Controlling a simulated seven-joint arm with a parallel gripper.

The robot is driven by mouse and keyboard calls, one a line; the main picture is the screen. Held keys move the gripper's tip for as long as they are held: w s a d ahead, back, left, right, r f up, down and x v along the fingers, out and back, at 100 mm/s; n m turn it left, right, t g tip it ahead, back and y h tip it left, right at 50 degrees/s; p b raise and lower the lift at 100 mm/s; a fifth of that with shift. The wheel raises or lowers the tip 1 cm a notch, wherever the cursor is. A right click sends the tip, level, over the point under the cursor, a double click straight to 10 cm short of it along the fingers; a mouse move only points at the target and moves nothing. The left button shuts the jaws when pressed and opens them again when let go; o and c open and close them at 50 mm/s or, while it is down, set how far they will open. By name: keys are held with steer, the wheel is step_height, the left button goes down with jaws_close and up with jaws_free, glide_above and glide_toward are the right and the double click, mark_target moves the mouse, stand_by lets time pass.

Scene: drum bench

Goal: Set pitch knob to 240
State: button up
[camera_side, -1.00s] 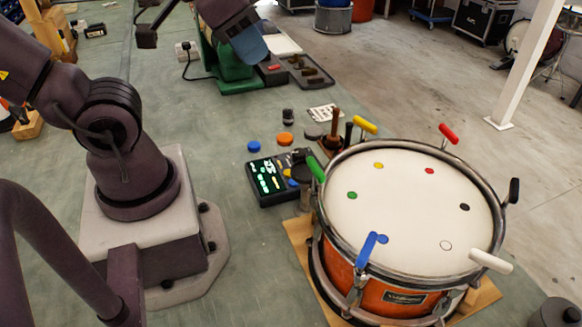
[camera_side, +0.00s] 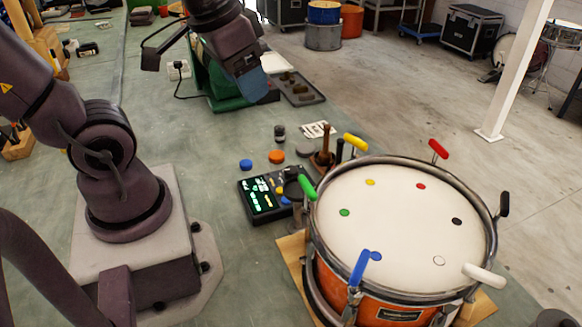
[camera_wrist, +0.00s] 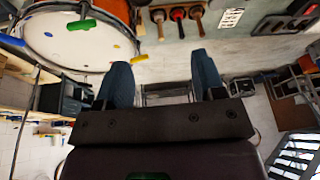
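A dark control box (camera_side: 262,208) with a lit green display lies on the bench just left of the drum. It has small coloured knobs or buttons. Which one is the pitch knob and what value it shows are too small to read. A dark round pad on a post (camera_side: 298,190) hides part of its right side. My gripper (camera_side: 252,88) is in the air behind the box, towards the back of the bench, pointing down. In the wrist view, its two blue fingers (camera_wrist: 161,80) stand apart with nothing between them. The control box is not clearly visible in the wrist view.
A drum (camera_side: 400,225) with coloured tuning handles stands right of the box. A dark wooden-handled tool (camera_side: 325,150) stands upright near the drum. A dark tray (camera_side: 300,90) lies near my gripper.

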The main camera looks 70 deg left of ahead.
steer(key=w+a+f+g, duration=0.4)
steer(key=a+f, duration=0.2)
steer(key=m+h, duration=0.1)
steer(key=m, duration=1)
glide_toward(291, 169)
step_height(291, 169, down, 10)
steer(key=shift+s+r, duration=0.1)
steer(key=shift+r, duration=0.1)
steer(key=c, duration=0.9)
